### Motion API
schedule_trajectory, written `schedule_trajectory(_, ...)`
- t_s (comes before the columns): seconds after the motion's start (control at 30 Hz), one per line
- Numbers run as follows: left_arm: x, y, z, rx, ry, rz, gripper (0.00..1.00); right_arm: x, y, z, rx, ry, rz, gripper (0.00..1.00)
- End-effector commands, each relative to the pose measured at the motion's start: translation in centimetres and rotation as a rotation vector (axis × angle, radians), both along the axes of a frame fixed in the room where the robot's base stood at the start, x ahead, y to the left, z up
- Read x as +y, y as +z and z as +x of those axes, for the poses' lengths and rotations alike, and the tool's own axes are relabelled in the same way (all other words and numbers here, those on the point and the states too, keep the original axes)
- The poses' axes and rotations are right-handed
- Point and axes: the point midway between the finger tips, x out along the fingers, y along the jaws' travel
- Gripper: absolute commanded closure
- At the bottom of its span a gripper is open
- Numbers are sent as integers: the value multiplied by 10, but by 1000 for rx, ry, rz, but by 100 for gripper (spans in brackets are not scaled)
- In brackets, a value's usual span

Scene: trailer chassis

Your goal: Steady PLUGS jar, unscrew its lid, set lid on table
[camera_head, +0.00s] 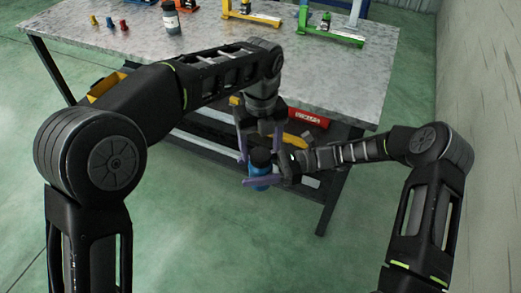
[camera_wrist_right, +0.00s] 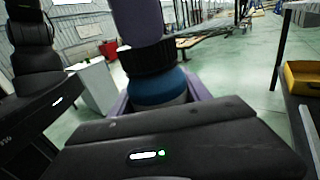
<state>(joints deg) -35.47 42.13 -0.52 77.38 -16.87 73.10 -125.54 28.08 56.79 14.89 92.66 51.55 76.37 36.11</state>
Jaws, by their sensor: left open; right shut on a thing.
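A blue jar (camera_head: 262,170) with a black lid (camera_head: 260,157) is held upright in the air in front of the table (camera_head: 330,85). My right gripper (camera_head: 262,182) is shut on the jar's body, its purple fingers either side of it. My left gripper (camera_head: 260,150) points down from above, open, with its purple fingers on either side of the lid. In the right wrist view the black lid (camera_wrist_right: 148,58) sits on the blue jar body (camera_wrist_right: 158,88), and a purple left finger (camera_wrist_right: 137,22) covers part of its top. No label on the jar is readable.
Another jar (camera_head: 172,22) with a dark lid stands at the table's back left, near small red, yellow and blue pieces. Green (camera_head: 330,32) and yellow (camera_head: 250,12) stands are at the back. The table's front middle is clear.

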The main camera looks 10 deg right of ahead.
Motion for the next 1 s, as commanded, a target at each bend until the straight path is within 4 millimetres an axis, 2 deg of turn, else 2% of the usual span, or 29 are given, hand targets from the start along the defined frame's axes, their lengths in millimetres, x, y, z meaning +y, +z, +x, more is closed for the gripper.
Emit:
schedule_trajectory(0.2, 0, -18, 0, 0, -1, 1, 34, 0, 1, 0, 0, 0, 1, 100)
schedule_trajectory(0.5, 0, -20, 0, 0, -1, 0, 34, 0, 1, 0, 0, 0, 1, 100)
schedule_trajectory(1.0, 0, -19, 0, 0, 0, 1, 74, 0, 0, 0, 0, 0, 1, 100)
